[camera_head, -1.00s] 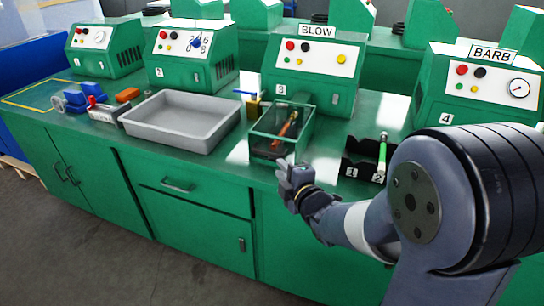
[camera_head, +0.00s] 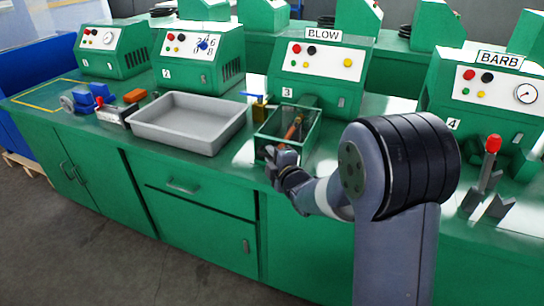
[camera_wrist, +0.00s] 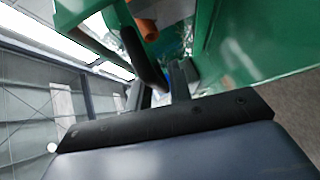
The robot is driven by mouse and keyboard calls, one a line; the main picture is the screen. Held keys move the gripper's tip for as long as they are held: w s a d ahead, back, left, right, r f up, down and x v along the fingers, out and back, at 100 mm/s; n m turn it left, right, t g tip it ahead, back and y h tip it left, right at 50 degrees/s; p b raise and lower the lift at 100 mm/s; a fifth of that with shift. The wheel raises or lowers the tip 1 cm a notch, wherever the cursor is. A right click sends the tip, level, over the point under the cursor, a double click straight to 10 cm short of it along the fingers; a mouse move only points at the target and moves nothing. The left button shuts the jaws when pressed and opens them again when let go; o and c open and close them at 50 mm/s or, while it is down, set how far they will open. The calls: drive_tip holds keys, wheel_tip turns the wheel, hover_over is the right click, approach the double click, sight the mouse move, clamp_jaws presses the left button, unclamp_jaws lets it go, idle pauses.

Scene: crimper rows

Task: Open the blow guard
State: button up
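The blow guard (camera_head: 309,138) is a clear box with green edges on the bench, in front of the machine labelled BLOW (camera_head: 318,62). An orange-handled item (camera_head: 294,128) shows inside it. Whether the guard is shut or partly raised cannot be told. My gripper (camera_head: 280,156) is at the guard's front left lower corner, at the bench's front edge; contact cannot be told. In the wrist view, the two dark fingers of my gripper (camera_wrist: 160,62) stand a little apart with nothing visible held. The green edge and an orange part (camera_wrist: 147,30) lie beyond them.
A red-knobbed lever (camera_head: 490,165) stands at right before the BARB machine (camera_head: 490,90). My arm hides the bench right of the guard.

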clamp_jaws()
drive_tip(key=shift+r, duration=0.1)
idle(0.3)
